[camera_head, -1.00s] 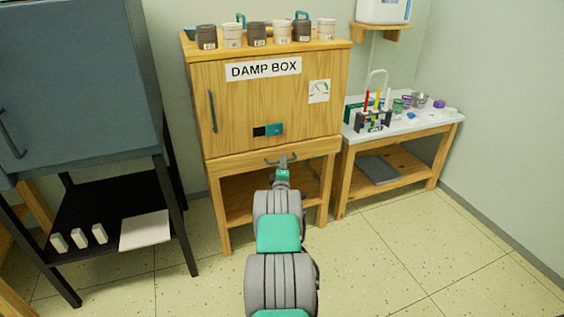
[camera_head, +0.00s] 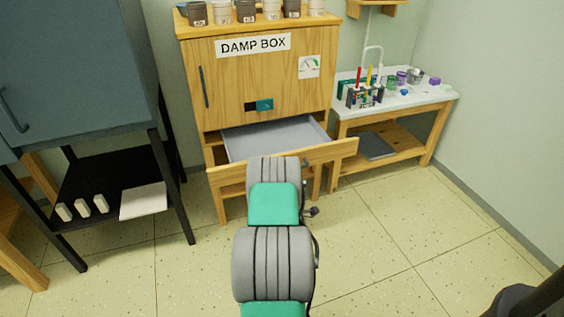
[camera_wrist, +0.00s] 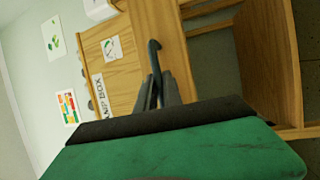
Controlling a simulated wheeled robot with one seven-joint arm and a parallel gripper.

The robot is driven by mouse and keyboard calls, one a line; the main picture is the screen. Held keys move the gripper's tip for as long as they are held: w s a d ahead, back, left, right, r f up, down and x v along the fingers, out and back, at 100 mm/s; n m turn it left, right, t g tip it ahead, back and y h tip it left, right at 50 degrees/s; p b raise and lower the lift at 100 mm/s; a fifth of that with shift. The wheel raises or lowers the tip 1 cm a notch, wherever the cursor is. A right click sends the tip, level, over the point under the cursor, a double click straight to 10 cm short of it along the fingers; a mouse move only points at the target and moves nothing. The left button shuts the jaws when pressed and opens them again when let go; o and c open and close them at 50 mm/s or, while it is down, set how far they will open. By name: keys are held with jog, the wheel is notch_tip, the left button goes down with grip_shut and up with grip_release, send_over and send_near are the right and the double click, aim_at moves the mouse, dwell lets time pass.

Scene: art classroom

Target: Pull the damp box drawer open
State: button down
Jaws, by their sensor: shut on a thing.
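The damp box (camera_head: 225,75) is a wooden cabinet with a label on its door. Its drawer (camera_head: 338,151), below the door, is pulled well out and shows a bare grey inside. In the wrist view, the wooden drawer front (camera_wrist: 172,42) carries a dark bar handle (camera_wrist: 153,58). My gripper (camera_wrist: 162,88) is shut on this handle. In the head view my arm covers the gripper and most of the handle. The cabinet door is closed.
Several jars (camera_head: 245,12) stand on the damp box. A dark stand with a blue-grey cabinet (camera_head: 75,70) is at left. A small table (camera_head: 425,97) with art supplies is at right. The tiled floor (camera_head: 390,230) is open at front right.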

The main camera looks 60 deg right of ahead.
jog(key=shift+s+a, duration=0.15)
jog(key=shift+a, duration=0.1)
jog(key=c, duration=1.8)
grip_release()
jog(key=shift+o, duration=0.2)
jog(key=shift+s, duration=0.1)
jog(key=b+v, duration=0.3)
jog(key=v, duration=0.4)
jog(key=shift+a+b, duration=0.3)
jog(key=shift+s, duration=0.2)
